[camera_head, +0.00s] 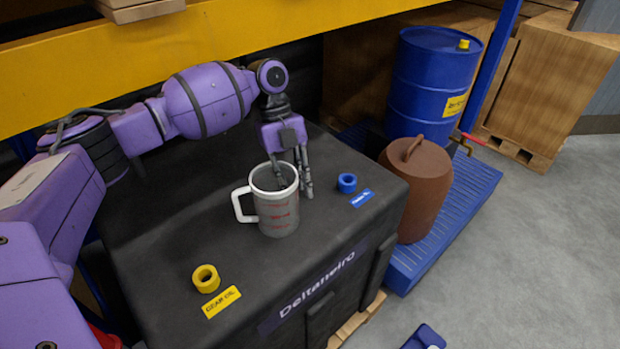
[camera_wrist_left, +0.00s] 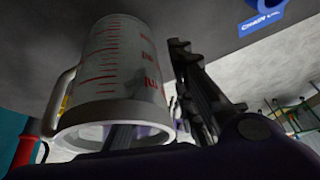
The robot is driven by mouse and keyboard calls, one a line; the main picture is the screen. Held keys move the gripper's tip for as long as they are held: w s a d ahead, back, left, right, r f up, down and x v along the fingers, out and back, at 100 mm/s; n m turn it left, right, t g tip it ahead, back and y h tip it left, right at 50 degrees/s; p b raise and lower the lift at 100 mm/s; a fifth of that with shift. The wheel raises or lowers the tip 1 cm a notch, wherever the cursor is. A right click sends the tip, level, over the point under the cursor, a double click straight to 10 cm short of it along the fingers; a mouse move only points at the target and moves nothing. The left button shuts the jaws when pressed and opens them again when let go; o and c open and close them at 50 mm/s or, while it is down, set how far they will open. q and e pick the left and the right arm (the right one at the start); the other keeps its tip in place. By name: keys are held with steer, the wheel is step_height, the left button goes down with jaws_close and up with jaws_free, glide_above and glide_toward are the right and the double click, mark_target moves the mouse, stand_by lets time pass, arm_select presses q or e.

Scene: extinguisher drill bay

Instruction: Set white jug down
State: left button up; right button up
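The white jug (camera_head: 278,212) is a translucent measuring jug with red markings, a pale rim and a handle on its left. It appears to stand upright on the black case top (camera_head: 170,215). My left gripper (camera_head: 291,184) points down at its right rim, one finger inside the mouth and the other outside the wall. In the left wrist view the jug (camera_wrist_left: 122,70) shows a gap between its wall and the outer finger, so the gripper (camera_wrist_left: 160,90) looks open. The inner fingertip is hidden by the jug. My right gripper is out of view.
A yellow ring (camera_head: 206,279) with a yellow label lies front left of the jug. A blue ring (camera_head: 347,183) with a blue label lies to its right. A brown canister (camera_head: 416,190) and a blue drum (camera_head: 432,85) stand beyond the case. A yellow beam (camera_head: 110,58) crosses behind my arm.

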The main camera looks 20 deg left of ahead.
mark_target(288, 165)
arm_select(q)
steer(key=v, duration=0.5)
steer(key=shift+w+a+r+b, duration=0.1)
steer(key=shift+a+r+b, duration=0.05)
steer(key=shift+r+b, duration=0.2)
